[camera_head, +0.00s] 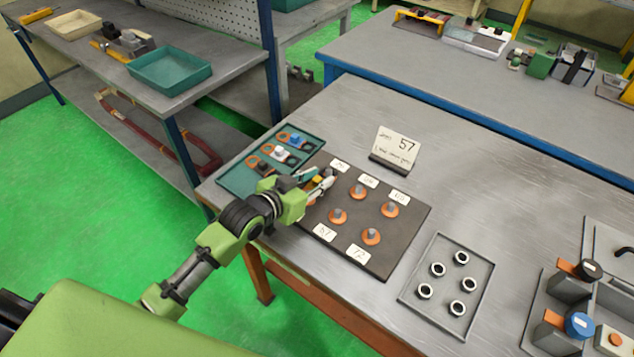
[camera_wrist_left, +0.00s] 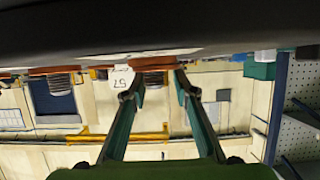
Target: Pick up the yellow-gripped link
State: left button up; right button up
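My left gripper (camera_head: 318,183) is over the left part of the dark board (camera_head: 345,243), its teal fingers apart. A small yellow patch (camera_head: 318,179) shows between the fingers in the head view. I cannot tell whether it is the yellow-gripped link. The teal tray (camera_head: 237,183) holds links with orange rings, among them a blue-gripped one (camera_head: 292,138) and a white-gripped one (camera_head: 280,153). My gripper partly hides its near part. My right gripper is not in view.
Several orange discs with grey posts (camera_head: 371,236) and white number cards stand on the board. A grey tray of rings (camera_head: 446,285) lies to the right, with fixtures beyond. Bare table lies behind the board.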

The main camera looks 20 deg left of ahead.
pick_arm(q)
jog(key=c, duration=0.3)
jog(key=shift+r, duration=0.1)
